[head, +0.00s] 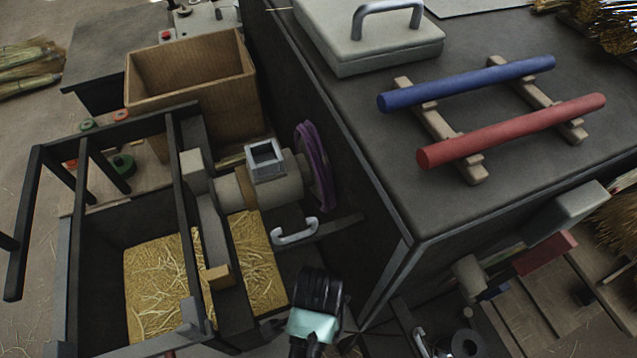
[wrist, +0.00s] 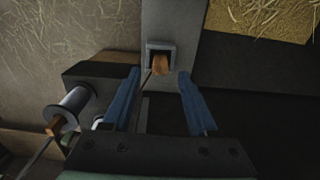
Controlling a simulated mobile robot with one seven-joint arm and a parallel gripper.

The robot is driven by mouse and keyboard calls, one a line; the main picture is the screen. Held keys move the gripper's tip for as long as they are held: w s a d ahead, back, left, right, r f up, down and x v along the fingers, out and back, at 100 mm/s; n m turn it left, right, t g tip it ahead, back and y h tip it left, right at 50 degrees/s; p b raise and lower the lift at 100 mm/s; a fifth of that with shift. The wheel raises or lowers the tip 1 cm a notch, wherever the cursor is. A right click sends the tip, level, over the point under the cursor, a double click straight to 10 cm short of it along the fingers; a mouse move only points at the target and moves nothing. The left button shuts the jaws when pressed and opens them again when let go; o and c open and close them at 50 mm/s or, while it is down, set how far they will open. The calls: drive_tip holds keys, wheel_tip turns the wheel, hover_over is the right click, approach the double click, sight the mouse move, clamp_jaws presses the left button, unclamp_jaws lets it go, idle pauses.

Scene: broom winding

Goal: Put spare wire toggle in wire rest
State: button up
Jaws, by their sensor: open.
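In the wrist view a small orange-brown wooden toggle (wrist: 160,65) sits in a square grey holder (wrist: 148,48), which looks like the wire rest. A thin dark wire runs down from beside it. My gripper (wrist: 159,75) is open, its two blue fingers either side of and just short of the toggle; I see no contact. A second wooden piece (wrist: 56,126) is at the lower end of a grey spool (wrist: 73,108) at left, with a wire by it. I cannot tell which toggle is the spare. In the head view my arm end is at bottom centre; the fingertips are hidden.
In the head view a dark-framed machine with straw bins (head: 160,285) stands left of my arm. A dark cabinet (head: 480,205) with blue (head: 470,82) and red (head: 510,130) rollers on wooden rests is at right. A cardboard box (head: 195,110) stands behind the machine.

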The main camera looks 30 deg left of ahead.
wheel_tip(320, 180, up, 8)
drive_tip(key=shift+p, duration=0.35)
drive_tip(key=shift+f, duration=0.15)
